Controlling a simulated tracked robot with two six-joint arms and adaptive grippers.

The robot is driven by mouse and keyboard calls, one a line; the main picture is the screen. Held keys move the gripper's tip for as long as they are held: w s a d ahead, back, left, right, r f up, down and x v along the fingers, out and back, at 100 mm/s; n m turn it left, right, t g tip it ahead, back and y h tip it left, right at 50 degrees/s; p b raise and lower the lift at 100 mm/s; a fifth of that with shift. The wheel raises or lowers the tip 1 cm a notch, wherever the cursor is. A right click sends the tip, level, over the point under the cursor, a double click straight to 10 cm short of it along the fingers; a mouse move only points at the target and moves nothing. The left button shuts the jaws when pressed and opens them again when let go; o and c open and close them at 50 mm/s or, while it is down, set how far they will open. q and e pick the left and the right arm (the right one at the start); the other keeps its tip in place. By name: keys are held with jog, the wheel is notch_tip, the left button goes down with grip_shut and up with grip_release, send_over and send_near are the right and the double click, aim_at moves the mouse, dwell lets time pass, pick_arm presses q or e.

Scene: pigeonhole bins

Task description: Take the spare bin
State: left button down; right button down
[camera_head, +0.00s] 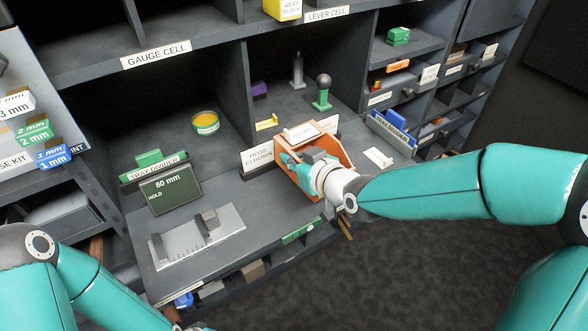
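A display reading 80 mm (170,190) and a grey metal fixture (198,236) lie further left. Dark floor is clear in front.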

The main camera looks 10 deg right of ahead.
notch_tip(320, 180, up, 9)
jog(key=shift+f+p, duration=0.1)
jog(key=shift+p, duration=0.55)
jog(key=shift+r+p, duration=1.5)
jog(key=shift+r, duration=1.3)
